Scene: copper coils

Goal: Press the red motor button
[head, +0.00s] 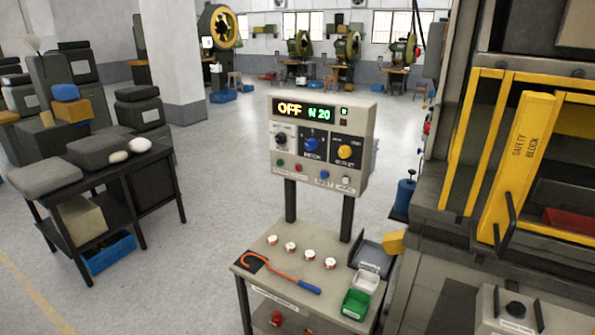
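A beige control panel (364,125) stands on two dark posts at the back of a small cart. Its display (303,111) reads "OFF" in yellow and "N 20" in green. A small red button (298,168) sits in the panel's lower row, between a green button (280,163) and a blue one (324,174). The labels under the buttons are too small to read surely. Above them are a black knob (281,139), a blue knob (311,144) and a yellow knob (345,152). Neither of my grippers is in view, and nothing touches the panel.
The cart top (262,281) holds several small copper coils (291,246), an orange hook tool with blue handle (292,277), and green (355,304) and white bins. A large press with a yellow safety block (517,160) stands right. A dark table (120,170) stands left. Floor between is clear.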

